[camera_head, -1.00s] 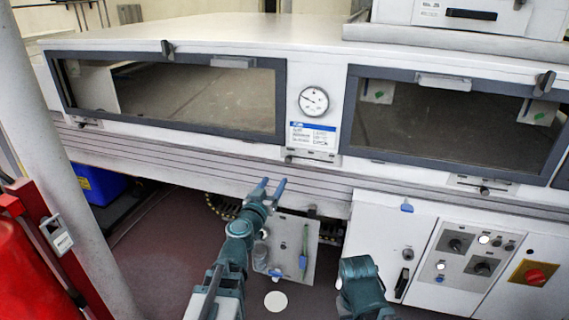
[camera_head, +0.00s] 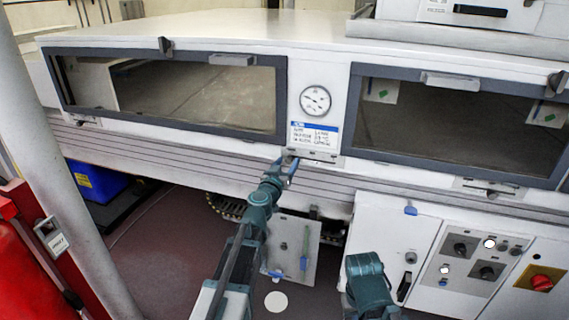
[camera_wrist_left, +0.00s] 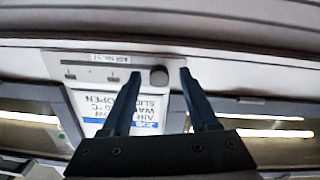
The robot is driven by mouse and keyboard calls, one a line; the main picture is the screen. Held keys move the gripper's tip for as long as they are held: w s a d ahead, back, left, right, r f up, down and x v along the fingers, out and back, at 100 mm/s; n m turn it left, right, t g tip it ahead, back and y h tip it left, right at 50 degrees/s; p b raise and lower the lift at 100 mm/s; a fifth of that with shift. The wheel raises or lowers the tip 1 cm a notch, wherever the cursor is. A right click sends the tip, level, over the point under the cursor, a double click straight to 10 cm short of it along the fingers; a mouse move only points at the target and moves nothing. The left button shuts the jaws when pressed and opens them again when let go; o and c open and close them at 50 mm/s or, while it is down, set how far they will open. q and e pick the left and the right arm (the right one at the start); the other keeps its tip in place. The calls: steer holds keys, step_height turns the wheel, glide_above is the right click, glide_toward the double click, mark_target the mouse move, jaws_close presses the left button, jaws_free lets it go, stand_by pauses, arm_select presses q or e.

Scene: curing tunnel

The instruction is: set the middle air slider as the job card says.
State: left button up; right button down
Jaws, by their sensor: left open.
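The middle air slider (camera_head: 318,156) is a pale plate with a slot, below the gauge and the job card (camera_head: 313,135), a white card with a blue top band. In the left wrist view the plate (camera_wrist_left: 80,70) and the card (camera_wrist_left: 135,103) appear upside down. The slider's round dark knob (camera_wrist_left: 159,76) sits at the right end of the slot there. My left gripper (camera_head: 285,166) is open at the plate's left end. Its fingertips (camera_wrist_left: 160,73) lie on either side of the knob, with gaps visible. My right arm shows at the bottom, its gripper out of view.
Dark oven windows (camera_head: 180,92) flank the gauge (camera_head: 315,101). Another slider plate (camera_head: 490,188) lies under the right window. A control box (camera_head: 425,240) stands at lower right. A grey post (camera_head: 75,180) stands at left.

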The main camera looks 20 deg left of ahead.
arm_select(q)
jaws_close()
steer(key=shift+a, duration=0.1)
stand_by(1.2)
